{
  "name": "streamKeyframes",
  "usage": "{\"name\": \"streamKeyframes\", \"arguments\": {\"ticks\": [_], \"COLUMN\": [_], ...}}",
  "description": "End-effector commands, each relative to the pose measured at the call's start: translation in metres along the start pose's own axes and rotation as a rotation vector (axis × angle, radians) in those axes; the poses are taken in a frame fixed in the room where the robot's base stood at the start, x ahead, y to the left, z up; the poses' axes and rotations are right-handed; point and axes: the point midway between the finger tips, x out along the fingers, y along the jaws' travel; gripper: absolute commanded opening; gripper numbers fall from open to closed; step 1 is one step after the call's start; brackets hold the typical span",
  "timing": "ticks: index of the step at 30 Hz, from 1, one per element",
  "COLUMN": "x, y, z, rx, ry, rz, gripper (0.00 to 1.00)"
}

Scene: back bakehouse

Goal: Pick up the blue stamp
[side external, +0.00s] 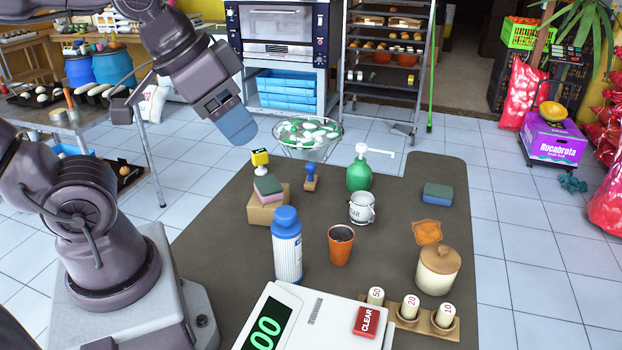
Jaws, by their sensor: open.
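The blue stamp (311,174) stands upright near the far edge of the dark table (385,255). It has a blue knob handle and a brown block base. My gripper (238,128) is above and to the left of the stamp in the picture, apart from it and pointing downward. It is open, with nothing seen in it; the gap between its fingers is hard to make out from this side.
A blue-capped bottle (287,250) is nearer.

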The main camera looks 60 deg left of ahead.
Motion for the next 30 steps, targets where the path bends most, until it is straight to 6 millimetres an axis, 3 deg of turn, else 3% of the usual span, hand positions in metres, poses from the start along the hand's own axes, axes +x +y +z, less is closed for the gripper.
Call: {"name": "streamKeyframes", "arguments": {"ticks": [4,8,12,18,24,27,30], "x": [0.010,0.035,0.073,0.135,0.198,0.227,0.255], "y": [0.002,0.004,0.003,-0.015,-0.058,-0.090,-0.128], "z": [-0.026,-0.080,-0.145,-0.220,-0.262,-0.267,-0.260], "rx": [-0.101,-0.329,-0.647,-1.145,-1.694,-1.972,-2.240], "ry": [0.050,0.164,0.316,0.516,0.714,0.834,0.984], "rz": [-0.004,0.018,0.099,0.299,0.563,0.714,0.875], "gripper": [0.59,0.59,0.59,0.59,0.59,0.59,0.59]}}
